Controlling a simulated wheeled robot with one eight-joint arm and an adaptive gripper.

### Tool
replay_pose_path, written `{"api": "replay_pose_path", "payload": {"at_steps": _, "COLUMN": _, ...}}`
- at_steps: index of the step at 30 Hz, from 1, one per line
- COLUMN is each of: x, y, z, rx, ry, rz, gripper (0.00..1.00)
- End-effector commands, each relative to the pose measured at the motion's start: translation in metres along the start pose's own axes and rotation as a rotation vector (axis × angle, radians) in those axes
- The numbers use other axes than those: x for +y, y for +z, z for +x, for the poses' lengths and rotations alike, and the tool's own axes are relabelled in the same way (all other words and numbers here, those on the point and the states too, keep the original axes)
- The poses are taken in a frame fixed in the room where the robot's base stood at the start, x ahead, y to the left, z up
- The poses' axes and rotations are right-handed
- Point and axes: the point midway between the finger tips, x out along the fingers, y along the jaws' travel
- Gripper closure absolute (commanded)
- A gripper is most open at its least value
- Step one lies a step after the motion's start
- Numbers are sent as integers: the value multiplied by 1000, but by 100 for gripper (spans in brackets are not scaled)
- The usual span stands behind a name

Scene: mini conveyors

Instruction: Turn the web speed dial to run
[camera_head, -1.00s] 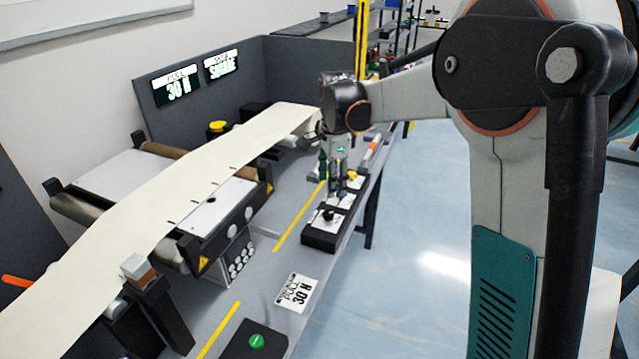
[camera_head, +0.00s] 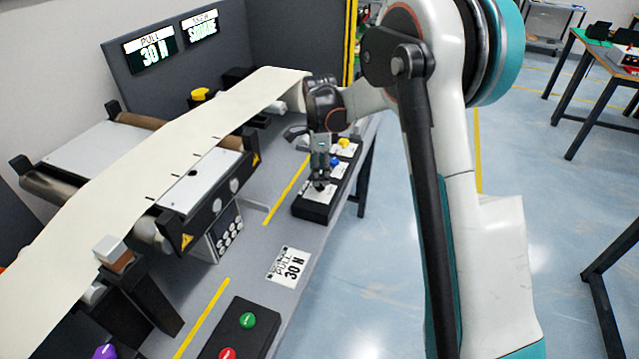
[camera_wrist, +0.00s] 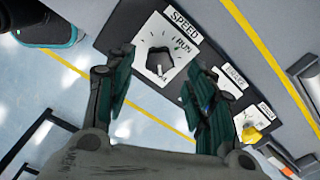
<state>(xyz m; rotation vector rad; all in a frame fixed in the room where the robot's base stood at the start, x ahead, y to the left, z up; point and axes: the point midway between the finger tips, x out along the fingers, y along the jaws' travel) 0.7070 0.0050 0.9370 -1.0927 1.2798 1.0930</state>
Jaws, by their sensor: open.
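The speed dial (camera_wrist: 158,62) is a black knob on a white plate marked SPEED, with RUN printed to its upper right in the wrist view. I cannot tell which mark it points to. My gripper (camera_wrist: 160,58) is open, its two green-and-black fingers either side of the dial in the picture. Contact with the knob is not clear. In the head view my gripper (camera_head: 320,184) is low over the near end of the black control box (camera_head: 313,212) and hides most of the dial.
A blue knob (camera_head: 336,161) and a yellow knob (camera_head: 344,143) sit farther along the box. A pale web (camera_head: 150,165) runs over rollers to the left.

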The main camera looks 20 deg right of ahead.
Motion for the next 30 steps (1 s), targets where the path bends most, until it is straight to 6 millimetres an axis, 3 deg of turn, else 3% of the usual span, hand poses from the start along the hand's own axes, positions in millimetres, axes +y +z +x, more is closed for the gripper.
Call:
{"api": "replay_pose_path", "payload": {"at_steps": 3, "x": 0, "y": 0, "z": 20, "rx": 0, "ry": 0, "rz": 0, "gripper": 50}}
{"api": "replay_pose_path", "payload": {"at_steps": 7, "x": 0, "y": 0, "z": 31, "rx": 0, "ry": 0, "rz": 0, "gripper": 50}}
{"api": "replay_pose_path", "payload": {"at_steps": 19, "x": 0, "y": 0, "z": 36, "rx": 0, "ry": 0, "rz": 0, "gripper": 50}}
{"api": "replay_pose_path", "payload": {"at_steps": 25, "x": 0, "y": 0, "z": 36, "rx": 0, "ry": 0, "rz": -1, "gripper": 94}}
{"api": "replay_pose_path", "payload": {"at_steps": 30, "x": 0, "y": 0, "z": 36, "rx": 0, "ry": 0, "rz": -2, "gripper": 94}}
